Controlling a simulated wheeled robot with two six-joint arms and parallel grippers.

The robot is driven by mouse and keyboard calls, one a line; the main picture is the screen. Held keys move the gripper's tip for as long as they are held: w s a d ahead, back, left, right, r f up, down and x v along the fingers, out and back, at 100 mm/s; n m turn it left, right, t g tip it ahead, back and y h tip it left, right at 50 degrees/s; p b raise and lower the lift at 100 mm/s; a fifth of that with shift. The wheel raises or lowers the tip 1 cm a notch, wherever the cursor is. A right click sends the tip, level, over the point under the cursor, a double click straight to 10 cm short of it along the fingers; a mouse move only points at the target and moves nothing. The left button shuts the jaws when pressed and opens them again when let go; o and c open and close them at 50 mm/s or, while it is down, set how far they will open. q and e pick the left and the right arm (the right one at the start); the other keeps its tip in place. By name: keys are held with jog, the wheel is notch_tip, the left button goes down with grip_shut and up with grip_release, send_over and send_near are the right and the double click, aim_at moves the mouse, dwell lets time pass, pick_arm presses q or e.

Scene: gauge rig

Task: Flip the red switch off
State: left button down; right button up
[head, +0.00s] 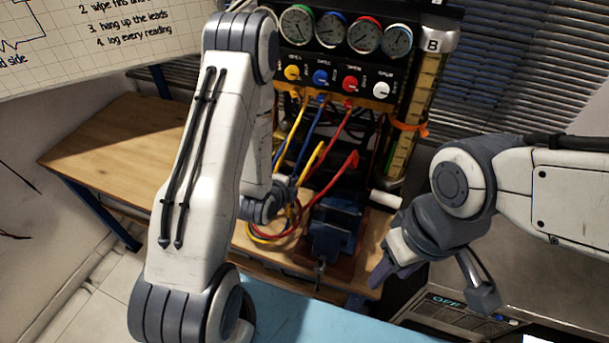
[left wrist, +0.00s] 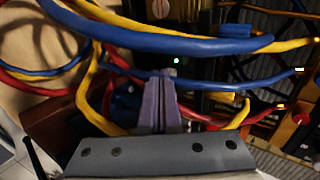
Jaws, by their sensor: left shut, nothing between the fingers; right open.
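I cannot make out a red switch in either view. A red round knob (head: 350,84) sits on the black gauge panel, between a blue and a white knob; it also shows at the right of the left wrist view (left wrist: 303,117). My left gripper (left wrist: 160,80) is shut and empty, its purple fingers together among the cables below a small green light (left wrist: 177,60). In the head view its fingers are mostly hidden behind my wrist and the cables. My right gripper (head: 383,277) is open, low at the right of the blue vise, apart from the panel.
Yellow, blue and red cables (head: 347,166) loop in front of the rig and across the left wrist view. A blue vise (head: 335,228) stands on the wooden bench (head: 125,150). A dark box with lit lettering (head: 448,302) is at lower right. The bench's left part is clear.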

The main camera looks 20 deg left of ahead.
pick_arm(q)
jog(key=b+x, duration=0.6)
jog(key=x, duration=0.7)
jog(key=shift+f, duration=0.15)
dwell(0.3)
